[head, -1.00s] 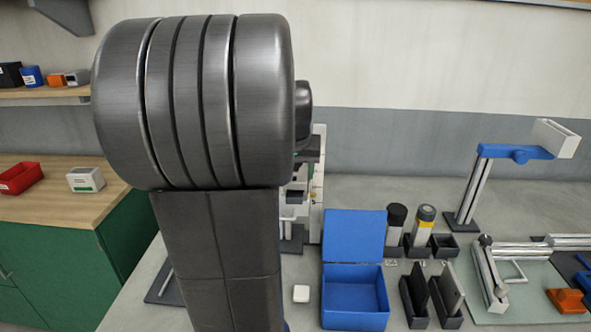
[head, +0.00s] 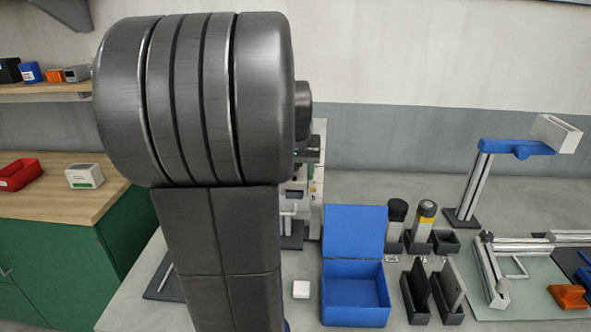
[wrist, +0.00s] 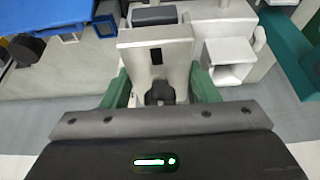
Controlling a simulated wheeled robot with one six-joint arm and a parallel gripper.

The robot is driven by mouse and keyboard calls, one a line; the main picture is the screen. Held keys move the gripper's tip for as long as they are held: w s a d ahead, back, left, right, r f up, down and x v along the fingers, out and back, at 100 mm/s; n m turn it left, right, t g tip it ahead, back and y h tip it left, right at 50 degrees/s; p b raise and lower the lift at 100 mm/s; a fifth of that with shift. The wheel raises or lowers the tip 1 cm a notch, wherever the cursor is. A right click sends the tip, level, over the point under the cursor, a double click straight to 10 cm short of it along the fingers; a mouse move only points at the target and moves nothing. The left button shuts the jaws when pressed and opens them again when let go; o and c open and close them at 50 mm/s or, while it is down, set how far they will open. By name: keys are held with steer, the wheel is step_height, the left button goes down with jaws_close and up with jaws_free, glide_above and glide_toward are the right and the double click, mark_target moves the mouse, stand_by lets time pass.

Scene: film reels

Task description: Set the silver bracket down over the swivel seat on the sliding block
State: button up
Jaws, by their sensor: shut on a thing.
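In the wrist view, a pale silver bracket (wrist: 132,57) with a dark slot stands between the two green fingers of my gripper (wrist: 160,86). The fingers are shut on the bracket, one at each side. A small dark rounded part (wrist: 159,91) shows inside the bracket, low between the fingers; I cannot tell whether it is the swivel seat. I cannot make out the sliding block with certainty, nor whether the bracket touches anything below. In the head view my own arm hides the gripper and the bracket.
An open blue box (head: 356,300) stands beside my arm, with a small white block (head: 301,289) to its left. Dark holders (head: 417,300) and two cylinders (head: 425,215) stand to its right. A blue-armed stand (head: 510,148) rises at the right. A grey machine (head: 316,190) is partly hidden.

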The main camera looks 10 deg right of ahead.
steer(key=shift+s+f, duration=0.2)
steer(key=shift+f, duration=0.3)
steer(key=o, duration=0.9)
steer(key=shift+a, duration=0.1)
steer(key=shift+c, duration=0.2)
steer(key=o, duration=0.4)
steer(key=shift+a+f, duration=0.1)
steer(key=shift+a, duration=0.05)
steer(key=shift+b, duration=0.3)
steer(key=v, duration=1.4)
steer(key=shift+r, duration=0.4)
steer(key=shift+w+a+f, duration=0.1)
steer(key=x, duration=1.4)
steer(key=shift+d, duration=0.35)
